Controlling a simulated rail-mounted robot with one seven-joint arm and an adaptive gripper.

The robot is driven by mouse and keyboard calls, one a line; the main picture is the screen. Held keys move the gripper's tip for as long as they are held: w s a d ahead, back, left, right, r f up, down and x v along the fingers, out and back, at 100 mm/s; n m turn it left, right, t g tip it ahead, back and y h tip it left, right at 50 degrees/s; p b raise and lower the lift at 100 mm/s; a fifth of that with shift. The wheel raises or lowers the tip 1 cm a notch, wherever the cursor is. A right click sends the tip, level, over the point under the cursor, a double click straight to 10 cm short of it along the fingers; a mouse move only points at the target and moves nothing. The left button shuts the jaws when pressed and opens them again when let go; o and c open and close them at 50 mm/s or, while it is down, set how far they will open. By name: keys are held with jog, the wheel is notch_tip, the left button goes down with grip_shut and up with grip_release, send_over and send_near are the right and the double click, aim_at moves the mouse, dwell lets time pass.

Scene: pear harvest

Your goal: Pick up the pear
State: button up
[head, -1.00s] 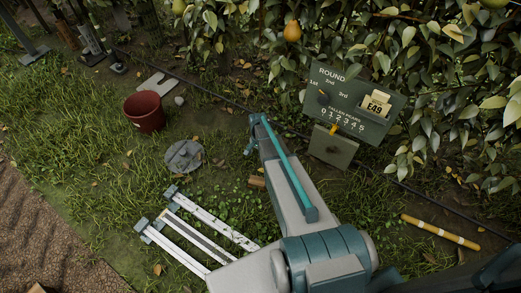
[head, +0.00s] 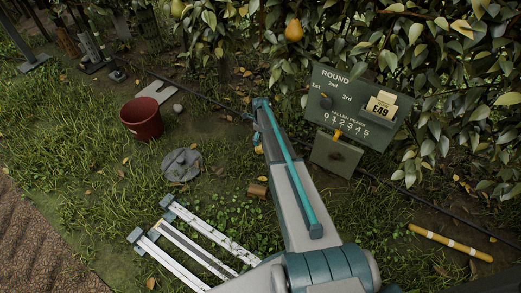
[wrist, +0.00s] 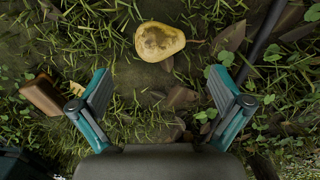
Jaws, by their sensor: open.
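A yellow pear with a brownish patch (wrist: 160,41) lies on the bare, grassy ground at the top middle of the wrist view. My gripper (wrist: 161,92) is open, with its two teal fingers spread wide and nothing between them. The pear is beyond the fingertips in the picture, roughly centred between them, and apart from both. In the head view my arm hides most of the ground around the gripper. A small yellowish spot shows at the left edge of the arm there, but I cannot tell if it is this pear.
A brown block (wrist: 42,95) lies left of the fingers; a dark hose (wrist: 258,40) runs at right. In the head view are a red bucket (head: 142,118), a scoreboard sign (head: 352,105), a hanging pear (head: 294,32) and a striped stick (head: 450,242).

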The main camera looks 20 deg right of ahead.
aim_at(261, 144)
notch_tip(261, 144, down, 9)
jog(key=b, duration=0.4)
jog(key=shift+r, duration=0.1)
jog(key=c, duration=1.2)
jog(key=shift+r, duration=0.1)
jog(key=shift+c, duration=0.3)
